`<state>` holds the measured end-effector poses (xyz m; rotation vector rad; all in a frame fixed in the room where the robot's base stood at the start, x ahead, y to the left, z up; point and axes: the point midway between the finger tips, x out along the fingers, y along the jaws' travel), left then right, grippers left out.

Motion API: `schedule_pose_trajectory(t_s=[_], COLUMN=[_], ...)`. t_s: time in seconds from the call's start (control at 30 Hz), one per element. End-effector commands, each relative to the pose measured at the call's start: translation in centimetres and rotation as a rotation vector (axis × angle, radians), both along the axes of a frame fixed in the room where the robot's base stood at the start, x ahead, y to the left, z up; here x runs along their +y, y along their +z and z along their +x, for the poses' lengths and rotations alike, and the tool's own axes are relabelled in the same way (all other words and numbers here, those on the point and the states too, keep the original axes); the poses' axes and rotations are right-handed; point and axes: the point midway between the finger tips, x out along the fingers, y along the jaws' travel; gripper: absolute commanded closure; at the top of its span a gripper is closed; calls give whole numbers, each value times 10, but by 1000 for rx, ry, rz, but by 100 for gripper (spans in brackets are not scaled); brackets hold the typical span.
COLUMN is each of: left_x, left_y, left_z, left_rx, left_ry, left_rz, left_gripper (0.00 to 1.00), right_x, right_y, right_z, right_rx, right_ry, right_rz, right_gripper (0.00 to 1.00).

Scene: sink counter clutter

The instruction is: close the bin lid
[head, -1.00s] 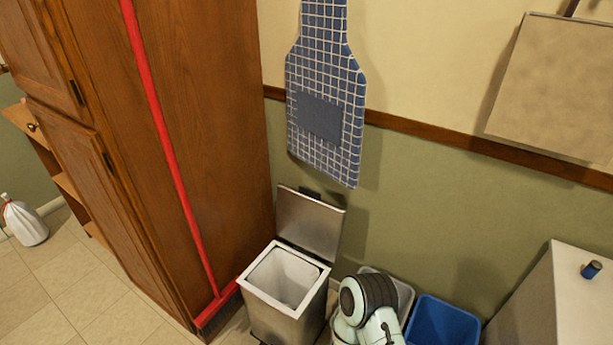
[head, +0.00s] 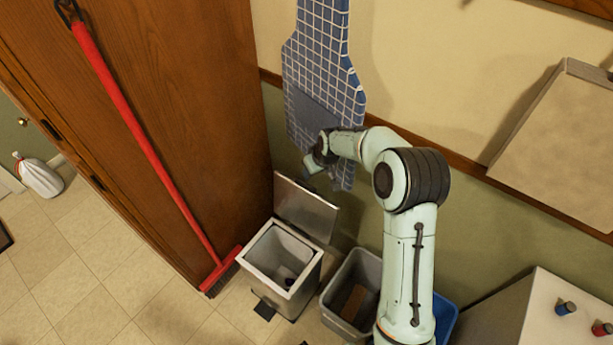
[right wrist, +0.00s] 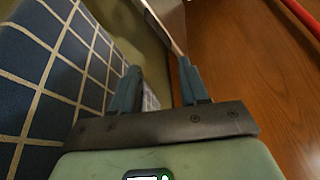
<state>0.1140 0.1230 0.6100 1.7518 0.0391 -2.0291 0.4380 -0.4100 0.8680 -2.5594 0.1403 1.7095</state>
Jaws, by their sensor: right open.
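The metal bin (head: 306,283) stands on the floor by the wall in the head view. Its lid (head: 305,208) is open and upright at the bin's back edge, and a dark item lies inside the bin. My right gripper (head: 309,168) is just above the lid, in front of the hanging apron. In the right wrist view my right gripper (right wrist: 158,78) is open, its two fingers apart with nothing clearly between them. A grey metal panel, apparently the lid (right wrist: 168,18), shows beyond the fingertips. My left gripper is not in view.
A blue checked apron (head: 318,75) hangs on the wall, close beside the right gripper (right wrist: 40,75). A red broom (head: 150,130) leans on the wooden cabinet (head: 210,90). A grey bin (head: 340,318) and a blue bin (head: 446,318) stand right of the metal bin.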

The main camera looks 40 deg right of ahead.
Motion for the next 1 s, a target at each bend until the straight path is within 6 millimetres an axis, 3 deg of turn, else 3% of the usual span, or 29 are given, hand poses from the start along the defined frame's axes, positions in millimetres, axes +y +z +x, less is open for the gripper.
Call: schedule_pose_trajectory(t_s=[0.6,0.8,1.0], left_x=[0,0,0], left_y=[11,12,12], left_z=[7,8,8], left_rx=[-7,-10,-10], left_ry=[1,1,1], left_rz=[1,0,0], left_gripper=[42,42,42], right_x=[-4,-5,-5], right_y=[-106,-121,-123], right_z=[41,47,48], right_rx=[4,2,1], right_ry=[0,-1,-1], right_rz=[3,2,2], right_gripper=[56,56,56])
